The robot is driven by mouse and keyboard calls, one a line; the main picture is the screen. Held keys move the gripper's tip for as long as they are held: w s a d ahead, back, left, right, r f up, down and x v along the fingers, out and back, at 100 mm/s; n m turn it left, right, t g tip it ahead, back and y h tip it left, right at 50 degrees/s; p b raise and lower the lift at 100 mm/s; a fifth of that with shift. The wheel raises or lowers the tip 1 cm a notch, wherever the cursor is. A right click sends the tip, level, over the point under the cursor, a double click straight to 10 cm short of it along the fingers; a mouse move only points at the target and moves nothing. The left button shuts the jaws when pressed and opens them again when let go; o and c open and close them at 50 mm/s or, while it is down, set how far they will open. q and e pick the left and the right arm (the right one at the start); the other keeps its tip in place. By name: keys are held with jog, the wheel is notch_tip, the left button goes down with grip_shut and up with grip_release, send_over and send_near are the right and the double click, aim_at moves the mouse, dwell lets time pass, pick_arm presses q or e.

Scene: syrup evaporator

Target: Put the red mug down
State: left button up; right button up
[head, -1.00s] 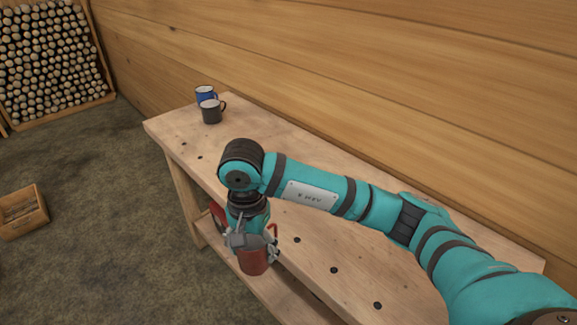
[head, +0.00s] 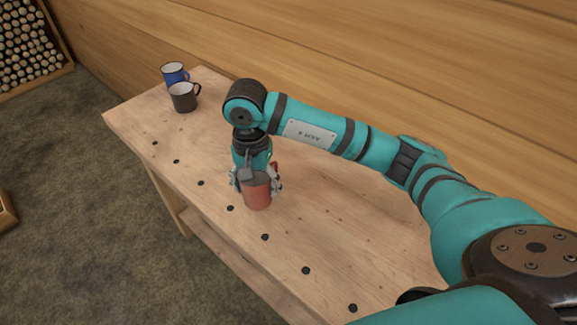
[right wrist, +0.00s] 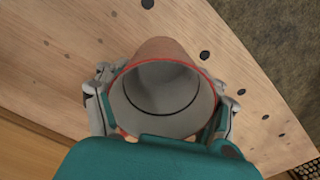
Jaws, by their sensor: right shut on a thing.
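The red mug (head: 257,194) is upright at the workbench, near the row of dark holes along its front edge. My right gripper (head: 255,184) is shut on it from above, with a finger on each side. In the right wrist view the mug (right wrist: 163,88) shows its grey, empty inside and red rim, between the two fingers of the gripper (right wrist: 162,105). Its handle shows partly behind the right finger in the head view. I cannot tell whether its base touches the bench top (head: 330,215). My left gripper is not in view.
A blue mug (head: 174,74) and a dark grey mug (head: 184,99) stand close together at the far left end of the bench. A plank wall (head: 400,70) runs behind the bench. The bench top between the red mug and those mugs is clear.

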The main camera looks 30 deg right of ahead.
aim_at(275, 164)
jog(key=d, duration=0.2)
jog(key=w+d+p, duration=0.1)
jog(key=d, duration=0.2)
jog(key=shift+w+f, duration=0.1)
jog(key=shift+f, duration=0.05)
jog(key=d, duration=0.1)
jog(key=w+d+p, duration=0.1)
jog(key=d, duration=0.3)
jog(key=shift+w+f+p, duration=0.2)
jog(key=shift+f+p, duration=0.1)
jog(key=shift+p, duration=0.05)
notch_tip(275, 164, down, 3)
jog(key=shift+r+p, duration=0.1)
jog(key=shift+p, duration=0.5)
jog(key=shift+f, duration=0.55)
jog(key=o, duration=1.4)
jog(key=shift+c, duration=0.2)
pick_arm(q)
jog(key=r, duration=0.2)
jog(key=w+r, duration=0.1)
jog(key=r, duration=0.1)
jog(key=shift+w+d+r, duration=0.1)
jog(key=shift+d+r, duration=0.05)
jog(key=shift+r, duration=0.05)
pick_arm(e)
jog(key=shift+a, duration=0.1)
